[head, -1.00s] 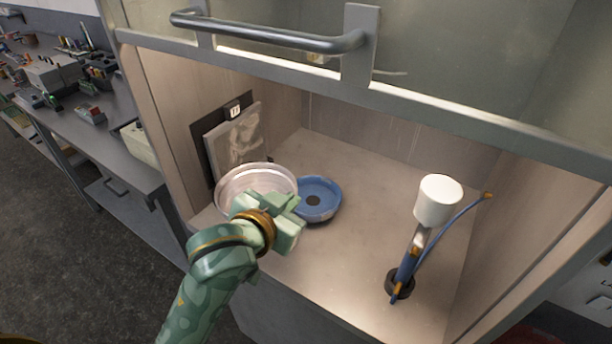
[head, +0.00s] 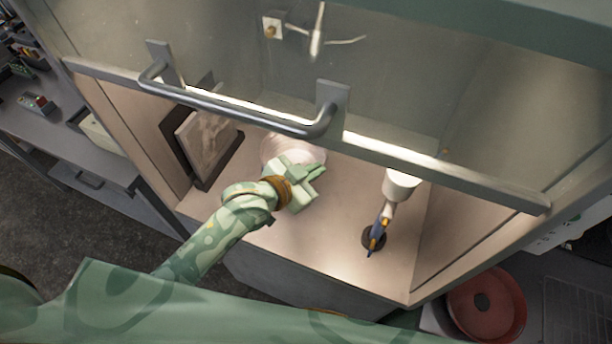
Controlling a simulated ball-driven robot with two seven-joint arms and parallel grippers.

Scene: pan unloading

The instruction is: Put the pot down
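The pot (head: 291,147) is a pale, shiny round vessel inside the open-fronted cabinet, partly behind my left gripper and the door handle. My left gripper (head: 307,180) reaches in from the left and appears shut on the near side of the pot. Its fingertips are mostly hidden, and I cannot tell whether the pot touches the surface below. My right gripper is not in view.
A framed picture (head: 199,140) leans at the left wall. The raised glass door's handle (head: 235,110) crosses above the pot. A red pan (head: 487,304) sits outside, lower right.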

